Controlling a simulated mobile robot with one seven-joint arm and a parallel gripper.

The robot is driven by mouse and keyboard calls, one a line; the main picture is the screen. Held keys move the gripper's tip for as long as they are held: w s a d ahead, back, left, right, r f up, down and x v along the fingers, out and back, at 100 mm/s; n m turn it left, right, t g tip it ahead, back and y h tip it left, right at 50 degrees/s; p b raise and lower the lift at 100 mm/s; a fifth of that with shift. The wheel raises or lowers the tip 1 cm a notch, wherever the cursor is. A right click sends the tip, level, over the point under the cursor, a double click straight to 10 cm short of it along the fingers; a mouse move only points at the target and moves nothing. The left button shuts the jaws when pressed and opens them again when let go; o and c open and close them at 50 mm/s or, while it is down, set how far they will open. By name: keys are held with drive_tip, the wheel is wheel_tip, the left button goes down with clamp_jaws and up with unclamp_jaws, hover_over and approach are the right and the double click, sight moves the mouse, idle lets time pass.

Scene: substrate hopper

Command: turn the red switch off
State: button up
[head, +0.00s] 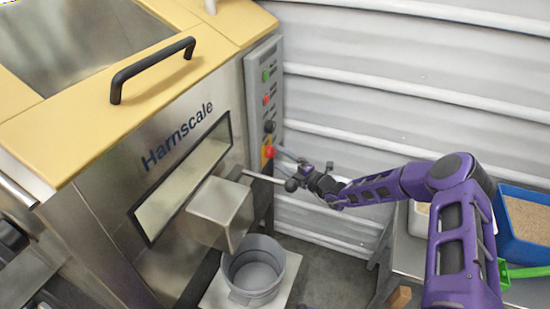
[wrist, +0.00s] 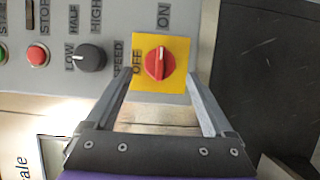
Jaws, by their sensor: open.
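The red switch (wrist: 159,63) is a round rotary knob on a yellow plate. Its white mark points up in the wrist view, toward the ON label (wrist: 164,15); the OFF label (wrist: 138,61) is left of the knob. In the head view the red switch (head: 268,151) is low on the grey control panel. My gripper (wrist: 159,82) is open and empty, its fingers spread either side of the knob's lower part, apart from it. It also shows in the head view (head: 284,157), close to the panel; whether it touches the plate I cannot tell.
A black speed knob (wrist: 91,57) and red stop button (wrist: 37,53) are beside the switch. A grey bucket (head: 254,268) stands below the chute. A blue bin (head: 520,262) is at right.

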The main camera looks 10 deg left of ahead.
sight(272, 152)
drive_tip(key=shift+x, duration=1.55)
drive_tip(key=shift+c, duration=0.2)
drive_tip(key=c, duration=1.3)
drive_tip(key=shift+n+b, duration=0.3)
drive_tip(key=shift+w+d+f+n+g+y, duration=0.15)
drive_tip(key=shift+n+g+y, duration=0.8)
drive_tip(key=shift+n, duration=2.5)
drive_tip(key=shift+w+a+f+n+g+y, duration=0.2)
drive_tip(key=shift+n+g+y, duration=0.8)
drive_tip(key=shift+n, duration=2.4)
drive_tip(key=shift+w+d+f+n+g+y, duration=0.2)
drive_tip(key=shift+n+g+y, duration=0.75)
drive_tip(key=shift+n, duration=2.5)
drive_tip(key=shift+n+y, duration=0.4)
drive_tip(key=shift+n, duration=0.3)
